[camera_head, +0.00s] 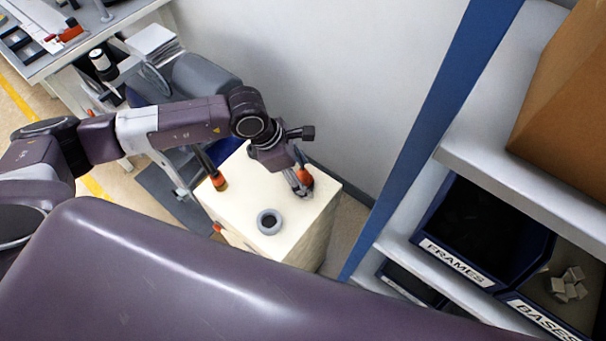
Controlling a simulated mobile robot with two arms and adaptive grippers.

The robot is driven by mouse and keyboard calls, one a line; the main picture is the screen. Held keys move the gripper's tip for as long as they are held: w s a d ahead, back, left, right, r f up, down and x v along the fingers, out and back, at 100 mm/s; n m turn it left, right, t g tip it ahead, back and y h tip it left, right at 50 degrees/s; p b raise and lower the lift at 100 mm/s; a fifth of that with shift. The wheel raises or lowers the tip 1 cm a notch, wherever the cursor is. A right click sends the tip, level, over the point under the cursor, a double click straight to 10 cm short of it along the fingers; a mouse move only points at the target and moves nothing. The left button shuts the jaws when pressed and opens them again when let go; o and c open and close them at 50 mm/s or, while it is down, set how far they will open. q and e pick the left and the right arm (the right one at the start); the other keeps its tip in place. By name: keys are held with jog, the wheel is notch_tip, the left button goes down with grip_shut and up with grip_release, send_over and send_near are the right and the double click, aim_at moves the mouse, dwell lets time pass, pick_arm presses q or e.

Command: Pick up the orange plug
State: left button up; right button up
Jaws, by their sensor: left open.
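My left gripper (299,183) reaches over the right back part of a cream box top (243,198), pointing down. It is open. A small orange piece (305,175) shows right at its fingertips and looks like the orange plug. The fingers partly hide it, and I cannot tell whether they touch it. A second orange-brown piece (218,181), at the end of a dark rod, shows at the left back edge of the box top. A grey ring (269,221) with a dark hole lies on the box top, apart from the gripper. My right gripper is not in view.
A shelf unit (520,175) on the right holds blue bins labelled FRAMES (458,262) and BASES (541,318); a cardboard box (565,100) is above. A grey-blue chair (205,80) stands behind my left arm. A workbench (60,60) fills the upper left.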

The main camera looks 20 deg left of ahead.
pick_arm(q)
jog(key=c, duration=1.4)
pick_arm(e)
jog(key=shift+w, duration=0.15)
pick_arm(q)
jog(key=shift+r, duration=0.1)
